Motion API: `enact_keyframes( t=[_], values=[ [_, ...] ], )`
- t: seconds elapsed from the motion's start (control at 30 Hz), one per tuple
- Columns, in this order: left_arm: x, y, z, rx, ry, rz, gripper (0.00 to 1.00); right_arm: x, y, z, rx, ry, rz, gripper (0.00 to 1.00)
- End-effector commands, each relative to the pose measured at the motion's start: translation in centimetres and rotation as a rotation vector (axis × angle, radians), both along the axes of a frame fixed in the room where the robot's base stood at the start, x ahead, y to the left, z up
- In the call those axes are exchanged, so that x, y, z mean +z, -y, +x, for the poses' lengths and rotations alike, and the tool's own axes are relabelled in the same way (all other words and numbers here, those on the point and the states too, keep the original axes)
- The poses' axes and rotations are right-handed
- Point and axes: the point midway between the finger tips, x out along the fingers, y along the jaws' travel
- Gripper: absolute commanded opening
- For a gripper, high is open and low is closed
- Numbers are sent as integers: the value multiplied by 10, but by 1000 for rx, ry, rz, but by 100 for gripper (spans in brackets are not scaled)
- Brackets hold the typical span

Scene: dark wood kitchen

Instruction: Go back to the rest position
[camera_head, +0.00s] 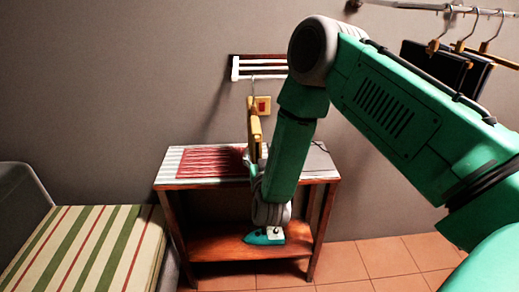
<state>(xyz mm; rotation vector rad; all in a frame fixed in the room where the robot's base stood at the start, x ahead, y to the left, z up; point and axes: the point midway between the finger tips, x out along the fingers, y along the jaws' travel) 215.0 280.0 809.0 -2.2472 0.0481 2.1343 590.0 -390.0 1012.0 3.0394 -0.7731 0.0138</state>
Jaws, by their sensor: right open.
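My right arm comes in from the right, bends at the elbow and reaches down to the small wooden table (165,186). A wooden hanger (254,128), seen nearly edge-on, hangs at the wall rack (258,66) just above the gripper. Whether the gripper touches it I cannot tell. A red striped cloth (208,162) lies on the table top to the left of the gripper. My left gripper is not in view.
A bed with a striped cover (85,245) stands at left. A teal and white thing, perhaps an iron (264,237), shows by the table's lower shelf (215,246). Dark clothes on hangers (438,66) hang from a rail at upper right. The tiled floor (385,262) at right is clear.

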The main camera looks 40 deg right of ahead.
Motion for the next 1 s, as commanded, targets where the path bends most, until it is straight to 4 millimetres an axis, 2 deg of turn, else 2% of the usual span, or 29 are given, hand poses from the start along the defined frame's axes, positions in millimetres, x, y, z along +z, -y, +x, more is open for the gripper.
enact_keyframes(
  t=[0.2,0.33,0.5,0.73,0.77,0.87,0.97,1.0],
  values=[
    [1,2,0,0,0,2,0,-3,-20,-43,2,-3,4,51],
    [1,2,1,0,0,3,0,-4,-29,-61,1,-2,5,51],
    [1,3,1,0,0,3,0,-4,-34,-73,1,0,6,51],
    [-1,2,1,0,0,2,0,-7,-37,-76,6,-9,8,51],
    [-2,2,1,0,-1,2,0,-12,-38,-77,14,-22,13,51],
    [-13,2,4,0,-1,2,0,-44,-49,-83,67,-117,48,51],
    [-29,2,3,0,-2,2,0,-101,-66,-103,160,-298,112,51],
    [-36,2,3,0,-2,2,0,-127,-74,-116,200,-390,138,51]
  ],
)
